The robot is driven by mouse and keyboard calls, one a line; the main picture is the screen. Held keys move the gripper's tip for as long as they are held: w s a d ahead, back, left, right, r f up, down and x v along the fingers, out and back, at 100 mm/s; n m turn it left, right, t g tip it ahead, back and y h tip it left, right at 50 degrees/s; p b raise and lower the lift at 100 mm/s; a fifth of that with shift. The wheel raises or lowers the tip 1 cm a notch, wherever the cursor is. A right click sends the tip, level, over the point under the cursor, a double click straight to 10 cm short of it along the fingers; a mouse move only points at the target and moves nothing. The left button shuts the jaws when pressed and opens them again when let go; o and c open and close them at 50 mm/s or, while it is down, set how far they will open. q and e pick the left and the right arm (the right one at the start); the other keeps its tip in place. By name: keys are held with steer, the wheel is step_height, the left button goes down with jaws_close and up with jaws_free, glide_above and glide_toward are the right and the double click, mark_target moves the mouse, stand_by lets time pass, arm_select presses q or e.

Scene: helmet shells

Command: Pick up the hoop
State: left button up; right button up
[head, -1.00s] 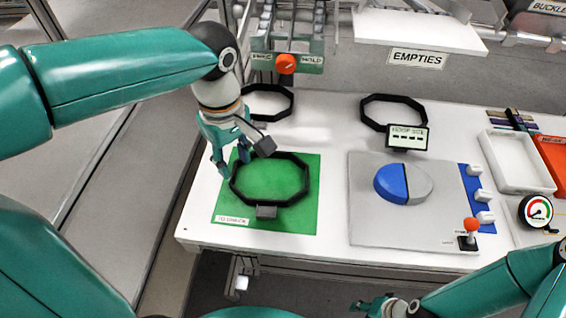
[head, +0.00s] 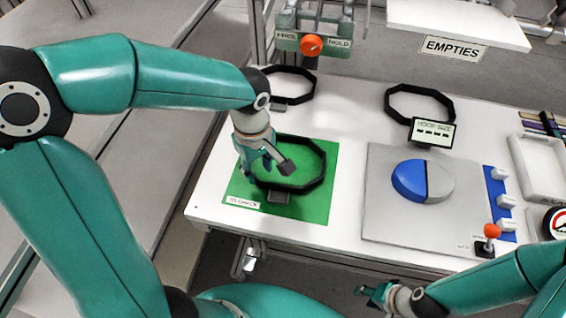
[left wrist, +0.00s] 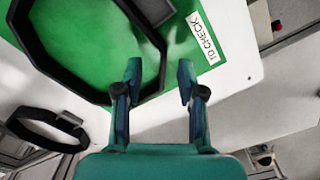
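A black octagonal hoop (head: 323,166) with a small grey block on its near side lies on the green TO CHECK mat (head: 318,209). My left gripper (head: 265,169) is open over the hoop's left side. In the left wrist view the hoop's rim (left wrist: 152,91) runs between the open fingers (left wrist: 159,76), one on the inner side and one on the outer. I cannot tell whether the fingers are down at rim height or touching it. My right gripper (head: 372,293) is low in front of the table, small in view; its opening is unclear.
Two similar black hoops stand behind: one at the back left (head: 312,84), one (head: 388,103) by the HOOP SIZE display (head: 432,132). A grey panel (head: 390,220) with a blue and grey disc lies right of the mat. An orange knob (head: 311,45) is on the rear fixture.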

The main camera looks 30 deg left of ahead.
mark_target(258, 179)
arm_select(q)
steer(key=f, duration=0.5)
steer(key=shift+s+a, duration=0.15)
steer(key=shift+a, duration=0.1)
steer(key=shift+r, duration=0.1)
jaws_close()
